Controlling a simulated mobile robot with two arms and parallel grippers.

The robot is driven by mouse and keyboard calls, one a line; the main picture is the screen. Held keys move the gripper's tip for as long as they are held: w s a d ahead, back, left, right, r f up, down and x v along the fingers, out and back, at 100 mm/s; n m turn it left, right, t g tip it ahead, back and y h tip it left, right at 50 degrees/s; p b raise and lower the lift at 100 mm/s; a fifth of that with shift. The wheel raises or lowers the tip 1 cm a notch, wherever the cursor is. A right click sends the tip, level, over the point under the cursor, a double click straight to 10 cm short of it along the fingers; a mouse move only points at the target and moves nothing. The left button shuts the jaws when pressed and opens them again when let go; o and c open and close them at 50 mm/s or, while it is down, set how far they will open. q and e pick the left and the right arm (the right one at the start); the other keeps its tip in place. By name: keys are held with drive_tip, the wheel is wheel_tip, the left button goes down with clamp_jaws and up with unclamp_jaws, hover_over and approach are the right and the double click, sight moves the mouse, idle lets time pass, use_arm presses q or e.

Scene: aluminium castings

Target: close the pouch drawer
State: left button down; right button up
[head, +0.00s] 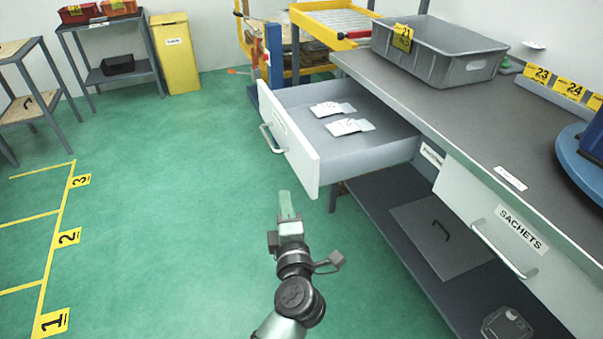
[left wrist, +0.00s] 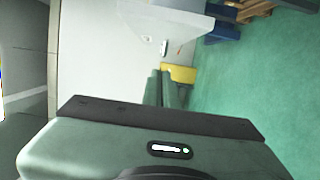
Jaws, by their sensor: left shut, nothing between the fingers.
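The open drawer (head: 296,154) sticks out from the left end of the workbench, with a white front, a bar handle (head: 271,139) and a label too small to read. Two white packets (head: 348,126) lie in it. My left gripper (head: 286,204) is shut and empty, low in front of the drawer's near corner and apparently apart from it. Its closed fingers (left wrist: 160,88) also show in the left wrist view, where a pale shape at the top looks like part of the drawer. My right gripper is not in view.
The grey bench (head: 440,110) carries a grey bin (head: 440,62). A shut drawer labelled SACHETS (head: 505,243) is to the right, above a dark lower shelf (head: 400,215). A yellow cabinet (head: 175,60) stands at the back. The green floor left of the drawer is clear.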

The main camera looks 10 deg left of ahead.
sight(297, 173)
use_arm(q)
drive_tip(key=shift+w+d+b, duration=0.15)
drive_tip(key=shift+w+b, duration=0.4)
drive_tip(key=shift+w, duration=1.95)
drive_tip(key=shift+w+d+b, duration=0.1)
drive_tip(key=shift+w+b, duration=0.45)
drive_tip(key=shift+w, duration=1.9)
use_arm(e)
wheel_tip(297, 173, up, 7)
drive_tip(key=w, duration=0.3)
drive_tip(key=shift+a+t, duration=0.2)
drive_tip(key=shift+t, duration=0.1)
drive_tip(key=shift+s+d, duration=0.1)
